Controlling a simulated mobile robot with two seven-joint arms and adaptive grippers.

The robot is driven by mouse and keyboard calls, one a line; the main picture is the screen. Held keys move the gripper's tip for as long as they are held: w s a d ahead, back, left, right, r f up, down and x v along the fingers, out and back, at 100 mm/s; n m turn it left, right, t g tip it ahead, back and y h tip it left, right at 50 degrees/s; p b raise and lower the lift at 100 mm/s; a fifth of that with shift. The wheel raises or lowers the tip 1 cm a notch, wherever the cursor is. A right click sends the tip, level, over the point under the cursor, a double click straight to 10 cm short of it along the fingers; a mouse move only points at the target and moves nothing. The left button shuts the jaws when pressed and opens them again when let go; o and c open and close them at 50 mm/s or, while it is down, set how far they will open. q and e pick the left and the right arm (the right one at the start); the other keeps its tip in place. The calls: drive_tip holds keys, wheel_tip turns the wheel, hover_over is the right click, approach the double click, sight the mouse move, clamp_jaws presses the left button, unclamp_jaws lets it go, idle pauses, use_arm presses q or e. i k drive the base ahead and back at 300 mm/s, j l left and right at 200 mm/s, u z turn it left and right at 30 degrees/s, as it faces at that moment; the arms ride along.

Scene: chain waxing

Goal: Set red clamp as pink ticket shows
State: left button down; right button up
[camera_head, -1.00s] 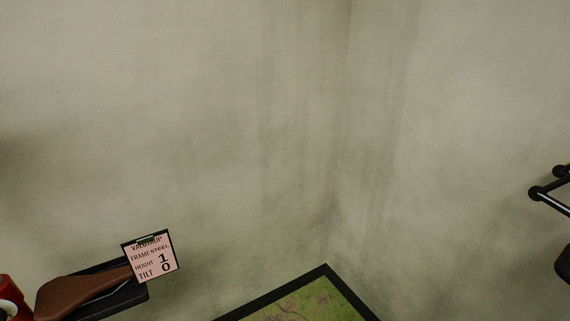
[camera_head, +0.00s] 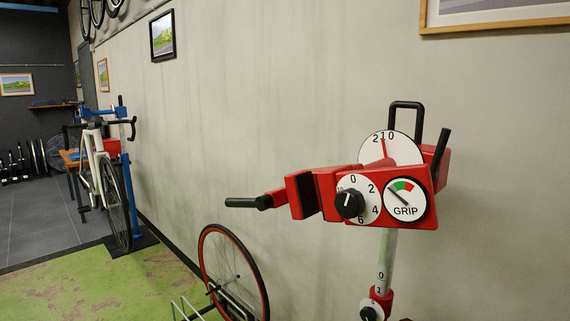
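The red clamp (camera_head: 385,197) stands at the right on a silver post (camera_head: 386,260). Its jaws (camera_head: 307,195) point left, and a black handle (camera_head: 245,202) sticks out beyond them. The top dial (camera_head: 392,149) reads 2, 1, 0, with its red needle near 1. A black knob (camera_head: 349,204) sits on a dial marked 0, 2, 4, 6. The GRIP gauge (camera_head: 404,200) needle points up-left, short of the green. A lower red collar (camera_head: 383,300) with a knob sits under post marks 0 and 1. The pink ticket is out of view now. Neither gripper is in view.
A red-rimmed wheel (camera_head: 233,273) stands low, left of the post. A white bike (camera_head: 104,170) hangs on a blue stand (camera_head: 128,200) at the far left. The green floor (camera_head: 75,283) between is open. The wall (camera_head: 300,100) runs behind the clamp.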

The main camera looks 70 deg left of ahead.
sight(413, 183)
drive_tip(key=j+u, duration=0.15)
drive_tip(key=u, duration=1.55)
drive_tip(key=k+z, duration=0.4)
drive_tip(key=i, duration=0.1)
